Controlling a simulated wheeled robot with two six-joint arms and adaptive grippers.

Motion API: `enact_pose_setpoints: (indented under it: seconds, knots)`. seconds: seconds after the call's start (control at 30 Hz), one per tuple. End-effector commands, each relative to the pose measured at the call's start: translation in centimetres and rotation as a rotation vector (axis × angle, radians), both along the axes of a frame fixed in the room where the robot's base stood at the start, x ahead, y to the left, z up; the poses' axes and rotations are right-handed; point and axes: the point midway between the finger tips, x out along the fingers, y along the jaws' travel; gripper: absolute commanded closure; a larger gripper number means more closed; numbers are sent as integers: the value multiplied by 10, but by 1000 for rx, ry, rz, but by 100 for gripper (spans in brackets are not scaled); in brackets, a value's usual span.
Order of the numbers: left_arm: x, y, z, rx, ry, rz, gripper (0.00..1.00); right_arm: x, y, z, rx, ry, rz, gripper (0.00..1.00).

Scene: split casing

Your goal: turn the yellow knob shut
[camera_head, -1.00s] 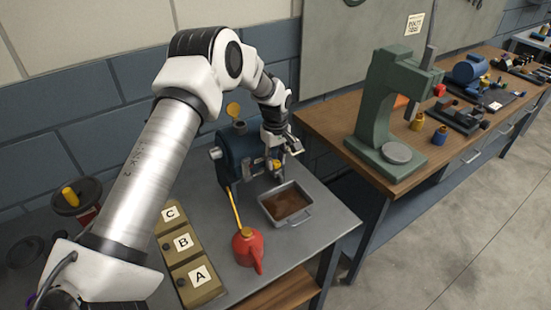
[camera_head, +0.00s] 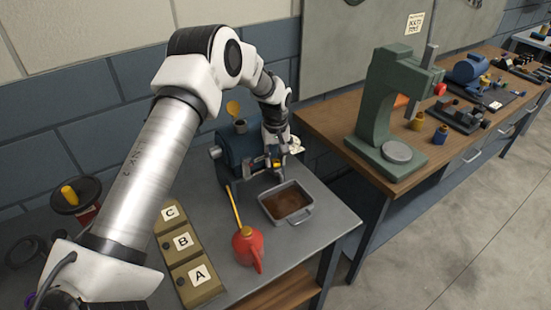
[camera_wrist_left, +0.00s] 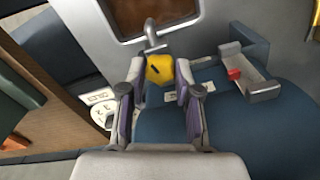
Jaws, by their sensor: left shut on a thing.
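The yellow knob (camera_wrist_left: 159,68) sits between the two fingers of my left gripper (camera_wrist_left: 160,76) in the left wrist view. A dark mark shows on its face, and a grey spout rises just beyond it. The fingers are shut on the knob, one on each side. In the head view my left gripper (camera_head: 276,158) points down at the front of the blue casing (camera_head: 236,150), and a bit of yellow shows between its fingers. The fingers partly hide the knob there. My right gripper is not in view.
A grey tray with brown contents (camera_head: 312,212) stands in front of the casing. A red oil can (camera_head: 248,248) with a long yellow spout stands to its left, near lettered blocks (camera_head: 184,243). A bench with a green press (camera_head: 380,115) is at right.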

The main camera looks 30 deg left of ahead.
Motion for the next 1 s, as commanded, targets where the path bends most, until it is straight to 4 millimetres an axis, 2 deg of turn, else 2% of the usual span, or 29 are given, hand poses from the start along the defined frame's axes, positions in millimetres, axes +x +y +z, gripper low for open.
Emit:
enact_pose_setpoints:
  seconds: [0.43,1.0]
  knots:
    - [-1,0,-1,-1,2,-264,100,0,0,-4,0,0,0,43]
    - [-1,0,-1,-1,2,-307,100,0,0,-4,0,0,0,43]
